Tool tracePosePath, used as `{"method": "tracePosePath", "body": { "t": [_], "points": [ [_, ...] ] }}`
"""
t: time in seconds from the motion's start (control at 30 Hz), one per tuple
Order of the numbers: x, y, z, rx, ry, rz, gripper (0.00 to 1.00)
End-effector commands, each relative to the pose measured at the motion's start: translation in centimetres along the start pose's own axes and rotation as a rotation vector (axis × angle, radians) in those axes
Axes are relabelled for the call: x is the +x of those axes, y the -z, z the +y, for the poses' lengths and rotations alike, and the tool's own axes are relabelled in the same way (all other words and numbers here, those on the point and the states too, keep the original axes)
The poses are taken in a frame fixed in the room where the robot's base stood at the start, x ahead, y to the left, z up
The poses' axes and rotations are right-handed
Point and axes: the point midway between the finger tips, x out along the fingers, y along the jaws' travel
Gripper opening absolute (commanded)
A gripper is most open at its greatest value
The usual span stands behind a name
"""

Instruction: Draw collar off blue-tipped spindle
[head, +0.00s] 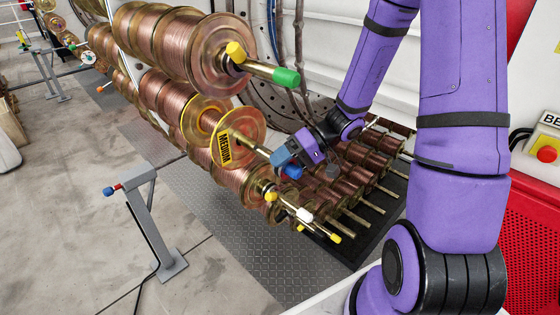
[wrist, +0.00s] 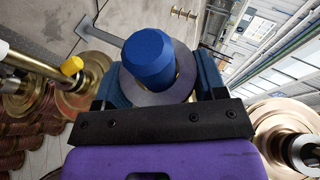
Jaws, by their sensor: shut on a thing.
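The blue tip (head: 293,172) caps a spindle (head: 249,145) in the middle of the head view. It also shows large in the wrist view (wrist: 149,58). My gripper (head: 286,158) is at the tip end of this spindle. In the wrist view, my gripper (wrist: 157,88) has its blue fingers on either side of a grey round collar (wrist: 182,88), shut on it. The collar surrounds the spindle just behind the blue tip, which pokes through towards the camera. The collar is mostly hidden in the head view. A yellow tag reading MEDIUM (head: 224,149) hangs at the spool on this spindle.
A green-tipped spindle (head: 285,76) with copper spools is above. A spindle with white and yellow ends (head: 305,214) is below. A rack of copper spools (head: 345,175) lies behind my gripper. A grey post (head: 150,220) stands on the floor at left.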

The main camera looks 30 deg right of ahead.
Motion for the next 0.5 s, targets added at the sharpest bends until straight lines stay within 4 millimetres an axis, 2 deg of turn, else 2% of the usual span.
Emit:
{"method": "tracePosePath", "body": {
  "t": [0.5],
  "points": [
    [-1.2, -2.9, 0.0, 0.002, 0.0, 0.001, 0.31]
  ]
}}
